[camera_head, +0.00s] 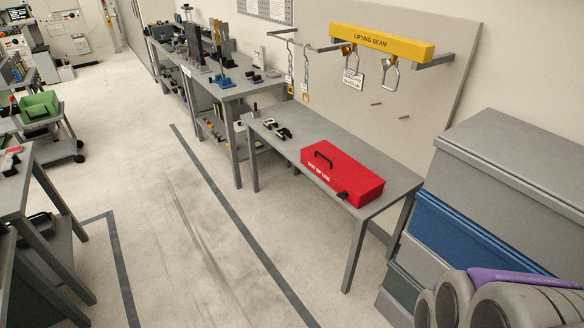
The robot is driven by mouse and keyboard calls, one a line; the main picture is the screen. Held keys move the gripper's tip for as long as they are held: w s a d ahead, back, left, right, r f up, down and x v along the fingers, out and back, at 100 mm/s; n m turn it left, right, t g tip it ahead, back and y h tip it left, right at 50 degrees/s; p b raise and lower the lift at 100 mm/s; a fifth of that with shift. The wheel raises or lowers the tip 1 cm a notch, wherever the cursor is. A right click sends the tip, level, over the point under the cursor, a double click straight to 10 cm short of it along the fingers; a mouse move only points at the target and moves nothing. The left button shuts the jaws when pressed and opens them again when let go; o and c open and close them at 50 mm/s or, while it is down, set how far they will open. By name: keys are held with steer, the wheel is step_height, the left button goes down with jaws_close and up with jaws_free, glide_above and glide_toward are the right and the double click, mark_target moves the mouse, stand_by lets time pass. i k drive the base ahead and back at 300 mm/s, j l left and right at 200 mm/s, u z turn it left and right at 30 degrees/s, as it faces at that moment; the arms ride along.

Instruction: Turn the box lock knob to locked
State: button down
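A red box (352,182) with white lettering on its front sits on the right part of a low grey table (388,166). A black handle (323,160) rises from the box's top. A small black knob (342,196) sticks out low at the right end of its front face. The knob is too small to tell which way it is turned. My gripper is not in view, and nothing touches the box or the knob.
Black-and-white parts (278,130) lie on the table left of the box. A yellow lifting beam (380,43) with hanging hooks is on the wall above. A large grey case (510,165) and a blue bin (455,235) stand at right. The floor before the table is clear.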

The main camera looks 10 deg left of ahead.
mark_target(343, 196)
steer(key=u, duration=0.2)
steer(key=z, duration=1.5)
steer(key=k+u, duration=0.2)
steer(key=u, duration=0.25)
steer(key=k+u, duration=0.2)
steer(key=u, duration=0.25)
steer(key=k+j+u, duration=0.15)
steer(key=u, duration=0.25)
steer(key=i+j, duration=0.2)
steer(key=i, duration=0.2)
steer(key=i+j, duration=0.2)
steer(key=i, duration=0.25)
steer(key=i+j+z, duration=0.1)
steer(key=z, duration=0.25)
steer(key=i+j+z, duration=0.15)
steer(key=i+z, duration=0.25)
steer(key=j+z, duration=0.2)
steer(key=z, duration=0.15)
